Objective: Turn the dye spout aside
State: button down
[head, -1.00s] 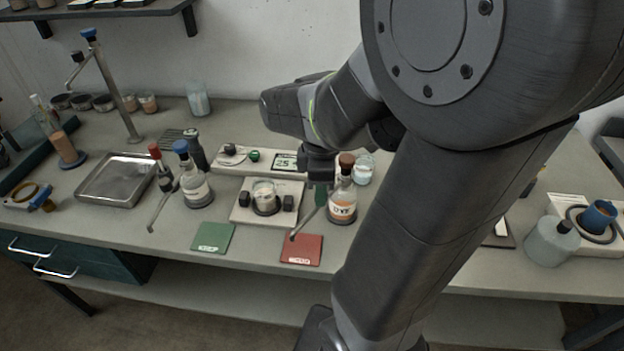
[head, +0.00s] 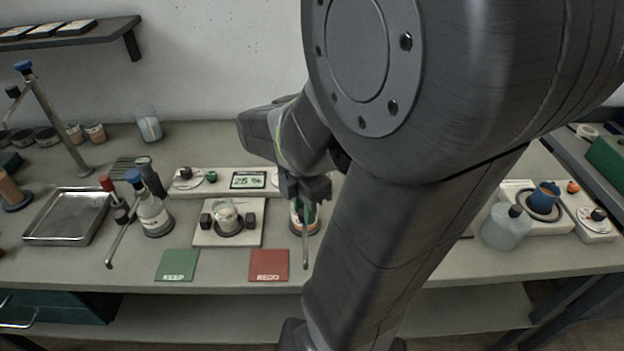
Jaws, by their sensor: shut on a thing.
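The dye bottle (head: 309,230) stands right of the white stirrer base, its upper part mostly hidden by my gripper. The thin grey dye spout (head: 305,250) reaches down and forward from it, its tip just right of the red REDO card (head: 269,265). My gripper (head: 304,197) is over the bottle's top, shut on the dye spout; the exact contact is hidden. A small beaker (head: 226,217) sits on the stirrer base (head: 207,240) between two dark knobs, left of the spout and clear of it.
The green KEEP card (head: 177,265) lies at the front. A control panel (head: 212,183) with a display reading about 25 % stands behind the beaker. A steel tray (head: 68,216) is at the left.

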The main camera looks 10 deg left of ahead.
jog(key=c, duration=1.2)
grip_release()
jog(key=shift+d, duration=0.1)
jog(key=shift+o, duration=0.2)
jog(key=shift+r, duration=0.1)
notch_tip(320, 180, up, 14)
jog(key=shift+f, duration=0.3)
notch_tip(320, 180, down, 14)
jog(key=shift+r, duration=0.2)
jog(key=shift+r, duration=0.1)
